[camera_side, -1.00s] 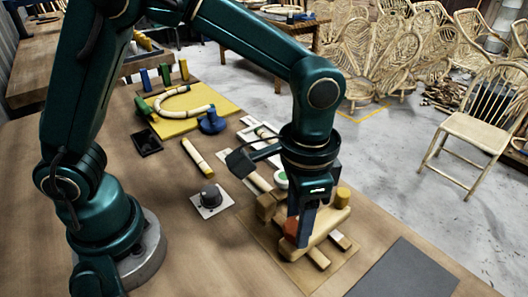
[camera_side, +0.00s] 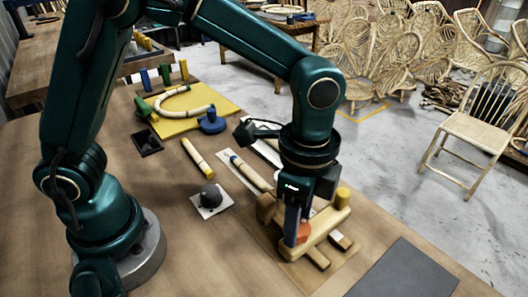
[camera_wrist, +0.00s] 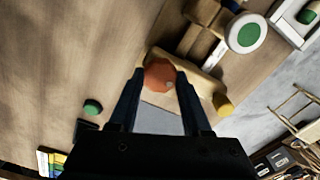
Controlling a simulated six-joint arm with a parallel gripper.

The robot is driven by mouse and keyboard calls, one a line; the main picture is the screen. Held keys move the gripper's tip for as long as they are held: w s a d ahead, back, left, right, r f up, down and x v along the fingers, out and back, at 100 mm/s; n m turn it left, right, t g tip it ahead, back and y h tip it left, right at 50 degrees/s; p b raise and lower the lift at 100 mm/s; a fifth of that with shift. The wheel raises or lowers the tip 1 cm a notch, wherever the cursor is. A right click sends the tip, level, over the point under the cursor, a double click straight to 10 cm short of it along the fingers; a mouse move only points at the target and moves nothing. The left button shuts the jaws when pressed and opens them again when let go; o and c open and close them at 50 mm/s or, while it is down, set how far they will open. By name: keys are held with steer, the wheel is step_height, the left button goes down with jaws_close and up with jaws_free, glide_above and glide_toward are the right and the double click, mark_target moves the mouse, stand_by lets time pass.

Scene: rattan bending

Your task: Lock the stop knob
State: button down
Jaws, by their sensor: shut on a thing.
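The stop knob is an orange-red faceted knob (camera_wrist: 160,76) on the wooden bending fixture. In the wrist view it sits between my two dark fingertips. In the side view the orange knob (camera_side: 304,231) shows just right of my fingers. My gripper (camera_wrist: 160,82) points down and is shut on the knob; its fingers also show in the side view (camera_side: 294,226). The wooden fixture (camera_side: 328,228) has a light rounded bar and a yellow peg (camera_side: 343,197) at its far end. Any lock mark on the knob is hidden.
A dark knob on a white plate (camera_side: 210,197) and a light rod with a yellow end (camera_side: 198,159) lie to the left. A yellow board (camera_side: 180,125) with a bent rattan piece is farther back. A grey mat (camera_side: 405,272) lies at front right.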

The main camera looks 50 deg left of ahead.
steer(key=shift+r, duration=0.1)
stand_by(0.4)
steer(key=shift+c, duration=1.7)
jaws_free()
steer(key=shift+r, duration=2.55)
